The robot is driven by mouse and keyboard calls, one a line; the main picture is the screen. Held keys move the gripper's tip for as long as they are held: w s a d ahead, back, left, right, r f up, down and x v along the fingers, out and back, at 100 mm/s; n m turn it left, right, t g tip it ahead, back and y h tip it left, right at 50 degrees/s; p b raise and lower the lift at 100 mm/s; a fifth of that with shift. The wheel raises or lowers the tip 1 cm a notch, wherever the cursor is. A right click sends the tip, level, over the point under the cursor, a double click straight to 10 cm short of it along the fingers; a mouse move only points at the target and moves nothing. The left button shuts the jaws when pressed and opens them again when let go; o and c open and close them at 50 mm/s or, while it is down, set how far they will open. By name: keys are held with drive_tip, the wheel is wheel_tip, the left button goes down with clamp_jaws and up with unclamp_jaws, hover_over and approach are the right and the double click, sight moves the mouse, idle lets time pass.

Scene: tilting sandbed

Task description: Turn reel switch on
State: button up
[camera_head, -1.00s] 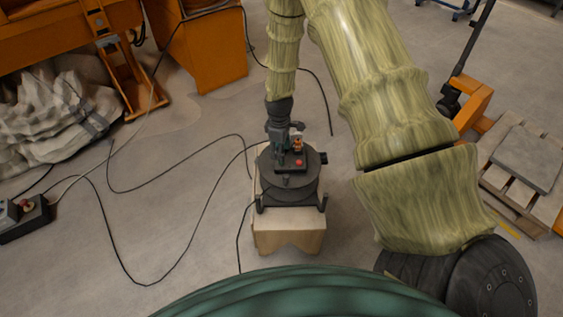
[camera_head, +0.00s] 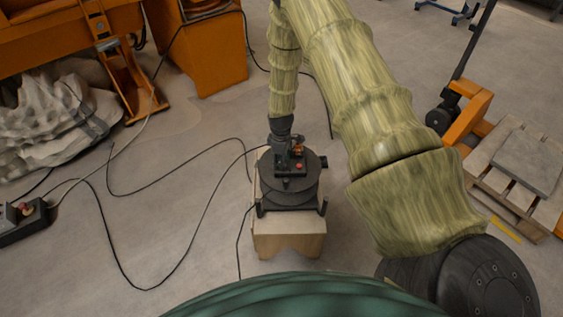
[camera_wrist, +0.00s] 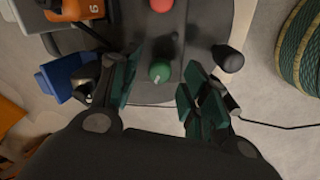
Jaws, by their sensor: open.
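The dark round reel (camera_head: 290,193) stands on a pale wooden stand in the head view. A dark switch panel with a red button (camera_head: 299,166) is on its top. In the wrist view the panel shows a green button (camera_wrist: 159,72) and the red button (camera_wrist: 160,5) beyond it at the top edge. My gripper (camera_wrist: 161,80) is open, with one green-padded finger on each side of the green button. I cannot tell whether it touches the button. In the head view my gripper (camera_head: 281,145) is over the panel's far left side, its fingers partly hidden.
A blue fitting (camera_wrist: 65,77) and an orange part (camera_wrist: 95,8) sit left of the panel in the wrist view. A black knob (camera_wrist: 228,58) is at right. Black cables (camera_head: 190,250) lie on the floor. The wooden stand (camera_head: 289,235) is below the reel; floor around it is mostly open.

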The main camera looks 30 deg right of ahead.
drive_tip(key=shift+f, duration=0.65)
clamp_jaws()
drive_tip(key=shift+m, duration=0.3)
drive_tip(key=m, duration=0.5)
drive_tip(key=shift+m+p, duration=0.3)
drive_tip(key=shift+p, duration=0.05)
drive_tip(key=m, duration=0.5)
drive_tip(key=shift+w+m, duration=0.1)
drive_tip(key=shift+m, duration=0.2)
